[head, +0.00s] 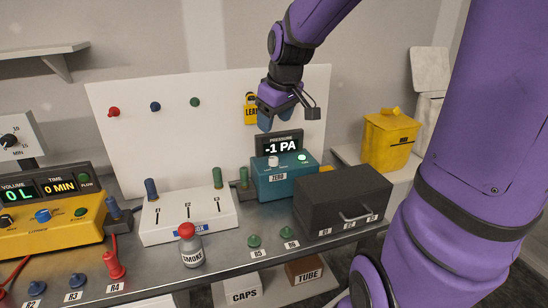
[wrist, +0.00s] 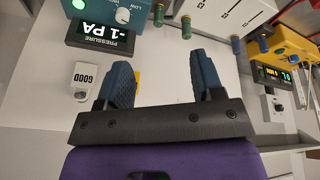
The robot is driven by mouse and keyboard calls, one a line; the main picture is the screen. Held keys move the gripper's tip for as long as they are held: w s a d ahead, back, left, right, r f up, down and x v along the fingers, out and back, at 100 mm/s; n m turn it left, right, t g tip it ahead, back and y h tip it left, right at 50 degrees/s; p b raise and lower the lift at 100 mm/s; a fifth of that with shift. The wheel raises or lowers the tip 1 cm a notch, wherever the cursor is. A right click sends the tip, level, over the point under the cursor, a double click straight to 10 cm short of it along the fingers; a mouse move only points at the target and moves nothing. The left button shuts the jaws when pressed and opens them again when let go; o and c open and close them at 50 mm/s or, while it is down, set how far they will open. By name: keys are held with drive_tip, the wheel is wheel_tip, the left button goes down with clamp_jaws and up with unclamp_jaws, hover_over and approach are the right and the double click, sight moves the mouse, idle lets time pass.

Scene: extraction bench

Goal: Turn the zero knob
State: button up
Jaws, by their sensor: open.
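The teal pressure box (head: 286,184) stands on the bench, its display (head: 280,145) reading -1 PA. A small white knob (head: 273,161) sits on its top above a ZERO label. In the wrist view a white knob (wrist: 122,15) shows at the top, beside the display (wrist: 100,35), with LOW lettering near it. My gripper (head: 275,122) is above and behind the box, in front of the white board, apart from the knob. In the wrist view its two blue fingers (wrist: 158,66) are spread with nothing between them.
A dark grey drawer case (head: 343,198) stands right of the box, and a white slider box (head: 188,214) stands left. A SMOKE bottle (head: 191,248) and green pegs (head: 287,232) are in front. A yellow LEAK tag (head: 251,112) hangs on the board (head: 130,140) behind.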

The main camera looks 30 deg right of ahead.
drive_tip(key=n+y, duration=0.1)
drive_tip(key=y, duration=0.1)
approach(273, 158)
drive_tip(key=shift+t, duration=0.3)
drive_tip(key=x, duration=0.9)
drive_tip(key=shift+s+f, duration=0.2)
drive_tip(key=shift+s, duration=0.05)
drive_tip(key=c, duration=0.9)
drive_tip(key=shift+a, duration=0.15)
